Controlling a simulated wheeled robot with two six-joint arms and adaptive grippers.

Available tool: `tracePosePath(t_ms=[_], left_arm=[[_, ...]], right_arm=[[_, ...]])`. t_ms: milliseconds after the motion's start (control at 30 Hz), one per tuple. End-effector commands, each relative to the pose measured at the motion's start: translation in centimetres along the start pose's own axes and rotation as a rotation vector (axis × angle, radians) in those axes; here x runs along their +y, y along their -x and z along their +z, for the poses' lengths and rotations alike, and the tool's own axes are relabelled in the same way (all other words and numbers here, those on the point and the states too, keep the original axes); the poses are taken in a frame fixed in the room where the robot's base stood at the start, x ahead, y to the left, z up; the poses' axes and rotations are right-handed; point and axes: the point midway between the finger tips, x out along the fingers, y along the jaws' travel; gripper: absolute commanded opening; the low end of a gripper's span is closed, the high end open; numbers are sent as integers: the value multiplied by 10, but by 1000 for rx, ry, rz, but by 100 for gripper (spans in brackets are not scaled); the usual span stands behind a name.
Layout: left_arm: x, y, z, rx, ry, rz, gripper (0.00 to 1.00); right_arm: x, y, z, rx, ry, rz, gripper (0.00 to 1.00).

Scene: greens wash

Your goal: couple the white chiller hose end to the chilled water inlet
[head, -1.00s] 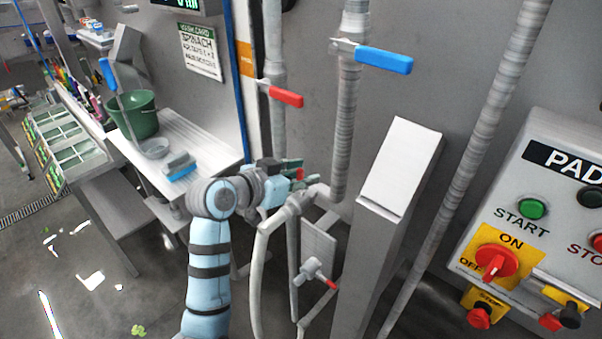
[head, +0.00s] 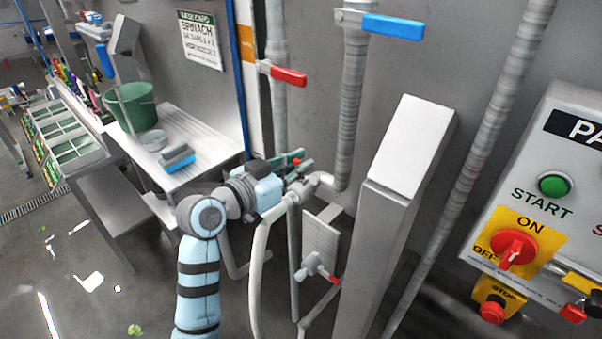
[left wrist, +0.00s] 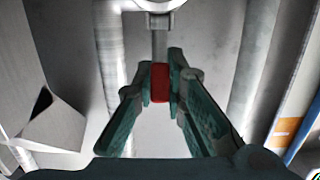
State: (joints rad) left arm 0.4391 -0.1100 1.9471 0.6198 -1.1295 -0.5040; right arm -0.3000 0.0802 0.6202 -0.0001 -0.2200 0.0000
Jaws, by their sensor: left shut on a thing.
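The white hose (head: 256,265) rises from below. Its end (head: 292,197) meets the grey elbow fitting (head: 318,181) under the blue-handled pipe. I cannot tell from here whether it is locked on. My left gripper (head: 299,162) is just above and behind this joint. In the left wrist view, its dark green fingers (left wrist: 160,88) are shut on a small red lever grip (left wrist: 160,80) with a grey stem (left wrist: 159,45). The stem runs to a pale fitting (left wrist: 154,5). The lever's base is hidden in the head view. My right gripper is not in view.
A blue valve handle (head: 398,26) and a red one (head: 288,76) are on pipes above. A small valve (head: 314,268) with a red lever sits below. A steel post (head: 378,230) and a button panel (head: 545,200) stand right; a bench (head: 215,125) stands left.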

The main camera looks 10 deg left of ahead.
Motion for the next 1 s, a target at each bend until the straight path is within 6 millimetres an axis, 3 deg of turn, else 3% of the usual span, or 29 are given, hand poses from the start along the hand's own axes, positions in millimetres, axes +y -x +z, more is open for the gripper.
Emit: tracePosePath(t_ms=[233, 267, 367, 700, 867, 1000], left_arm=[[0, 0, -1, -6, 3, 2, 0], [0, 0, -1, -6, 3, 2, 16], [0, 0, -1, -6, 2, 2, 32], [0, 3, -1, -6, 2, 0, 33], [-1, 31, -1, -7, -3, -1, 33], [-2, 72, 0, -9, -6, -3, 33]], right_arm=[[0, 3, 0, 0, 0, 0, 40], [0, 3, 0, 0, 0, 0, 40], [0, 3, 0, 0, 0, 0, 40], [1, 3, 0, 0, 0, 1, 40], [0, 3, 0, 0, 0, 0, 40], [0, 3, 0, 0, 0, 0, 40]])
